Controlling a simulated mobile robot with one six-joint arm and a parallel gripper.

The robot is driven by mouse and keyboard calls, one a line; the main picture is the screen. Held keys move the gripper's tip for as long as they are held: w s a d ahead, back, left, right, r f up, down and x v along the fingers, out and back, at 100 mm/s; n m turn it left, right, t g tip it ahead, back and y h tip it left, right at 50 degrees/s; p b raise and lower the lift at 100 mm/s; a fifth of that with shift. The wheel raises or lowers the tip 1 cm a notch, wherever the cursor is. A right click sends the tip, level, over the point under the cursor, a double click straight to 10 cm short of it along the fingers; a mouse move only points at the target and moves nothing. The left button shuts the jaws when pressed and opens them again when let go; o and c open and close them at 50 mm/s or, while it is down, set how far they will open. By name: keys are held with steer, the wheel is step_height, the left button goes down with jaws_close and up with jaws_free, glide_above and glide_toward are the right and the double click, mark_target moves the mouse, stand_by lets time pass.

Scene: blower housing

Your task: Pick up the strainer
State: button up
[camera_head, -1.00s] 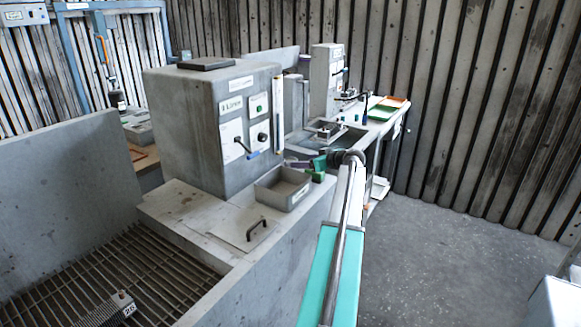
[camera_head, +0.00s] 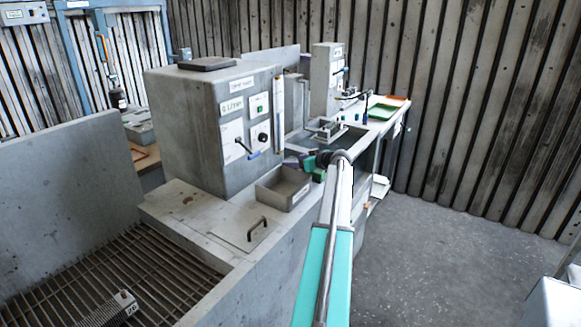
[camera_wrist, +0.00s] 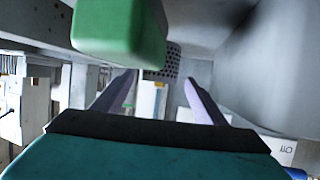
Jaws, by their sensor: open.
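My gripper (camera_wrist: 160,80) shows in the wrist view as two purple fingers, spread apart with nothing held between them. A grey perforated piece (camera_wrist: 173,60), which looks like the strainer, shows beyond the fingertips, between them in the picture. The green block above covers part of its left side. In the head view my gripper (camera_head: 294,158) is small and partly hidden by my own arm, in front of the grey machine cabinet. I cannot make out the strainer in the head view.
A green block (camera_wrist: 120,30) is large and close at the top of the wrist view. In the head view, an open grey bin (camera_head: 283,188) sits below my gripper, and a lid with a black handle (camera_head: 257,228) lies in front. Open floor (camera_head: 450,250) lies to the right.

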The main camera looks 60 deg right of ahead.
steer(key=shift+w+d+f, duration=0.2)
steer(key=shift+w+f, duration=0.05)
steer(key=shift+w, duration=0.4)
steer(key=shift+c, duration=0.2)
steer(key=c, duration=1.2)
steer(key=shift+r, duration=0.2)
steer(key=shift+r+b, duration=0.95)
steer(key=shift+r, duration=3.85)
